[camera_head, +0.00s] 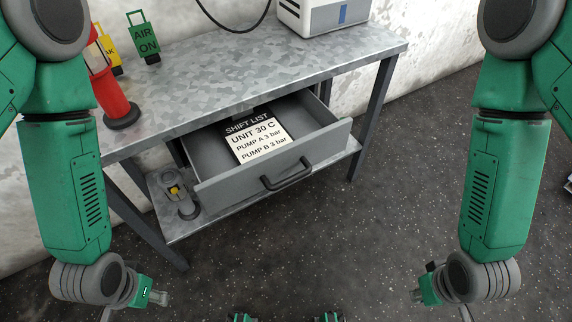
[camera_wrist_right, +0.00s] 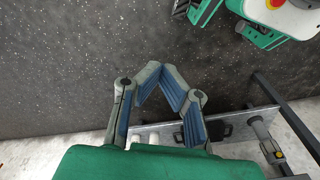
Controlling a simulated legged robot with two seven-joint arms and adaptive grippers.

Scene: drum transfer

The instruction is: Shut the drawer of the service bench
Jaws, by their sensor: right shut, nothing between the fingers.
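The service bench (camera_head: 215,85) has a mottled grey metal top. Its grey drawer (camera_head: 325,148) is pulled out toward me, with a dark bar handle (camera_head: 287,174) on its front. A shift list card (camera_head: 258,138) lies inside the drawer. My left gripper (camera_head: 158,297) is low at the left, well apart from the drawer; its finger opening cannot be made out. My right gripper (camera_head: 422,294) is low at the right, apart from the drawer and handle. In the right wrist view its blue-padded fingers (camera_wrist_right: 160,72) are shut and empty.
On the bench top stand a red cone-like object (camera_head: 110,88), a green AIR ON tag (camera_head: 144,38), a yellow tag and a white box (camera_head: 322,14). A grey device with a yellow part (camera_head: 177,194) sits on the lower shelf. The dark speckled floor before the drawer is clear.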

